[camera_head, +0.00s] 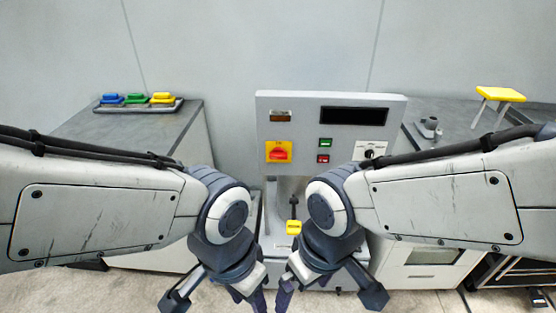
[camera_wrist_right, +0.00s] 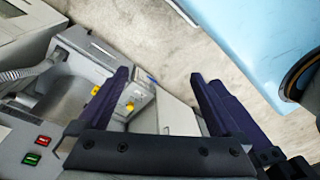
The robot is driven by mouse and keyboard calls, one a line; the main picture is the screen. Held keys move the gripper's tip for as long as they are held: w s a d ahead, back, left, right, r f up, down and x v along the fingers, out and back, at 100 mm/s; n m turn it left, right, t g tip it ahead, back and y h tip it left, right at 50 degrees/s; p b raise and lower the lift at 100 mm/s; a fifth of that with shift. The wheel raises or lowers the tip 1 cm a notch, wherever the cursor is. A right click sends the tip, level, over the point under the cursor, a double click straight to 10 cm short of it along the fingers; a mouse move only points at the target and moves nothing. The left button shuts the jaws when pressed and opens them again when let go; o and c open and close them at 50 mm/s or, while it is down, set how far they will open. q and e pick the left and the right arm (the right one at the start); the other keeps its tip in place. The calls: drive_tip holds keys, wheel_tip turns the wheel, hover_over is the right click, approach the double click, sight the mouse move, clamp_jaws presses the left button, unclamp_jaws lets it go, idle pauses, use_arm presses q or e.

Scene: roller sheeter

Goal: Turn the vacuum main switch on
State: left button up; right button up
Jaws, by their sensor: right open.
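The grey control panel (camera_head: 268,110) stands upright at the centre of the head view. A red rotary handle on a yellow plate (camera_head: 279,152), which looks like a main switch, is on its left side. The handle appears to lie horizontally; its label is too small to read. My right gripper (camera_head: 286,295) hangs low in front of the machine, pointing down and well below the switch. In the right wrist view its two purple fingers (camera_wrist_right: 160,75) are apart with nothing between them. My left gripper (camera_head: 258,300) is beside it, partly cut off at the bottom edge.
The panel also carries a green button (camera_head: 325,143), a red button (camera_head: 323,158), a dark display (camera_head: 352,116) and a black knob (camera_head: 369,153). A yellow-tipped lever (camera_head: 293,227) stands below. A tray (camera_head: 165,106) with coloured blocks is left; a yellow-topped stand (camera_head: 501,94) is right.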

drive_tip(key=w+a+f+m+t+y+b, duration=0.1)
drive_tip(key=w+a+f+t+b, duration=0.2)
drive_tip(key=w, duration=0.4)
drive_tip(key=w+a+f+m+t+y, duration=0.1)
drive_tip(key=w+a+f, duration=0.1)
drive_tip(key=w+a, duration=0.4)
drive_tip(key=m+t+h+b, duration=0.45)
drive_tip(key=t+b, duration=0.25)
drive_tip(key=t, duration=0.7)
approach(278, 158)
drive_tip(key=shift+m, duration=0.45)
drive_tip(key=w, duration=0.9)
drive_tip(key=shift+w+d+r+p, duration=0.25)
drive_tip(key=shift+d+p, duration=0.05)
drive_tip(key=shift+d, duration=0.05)
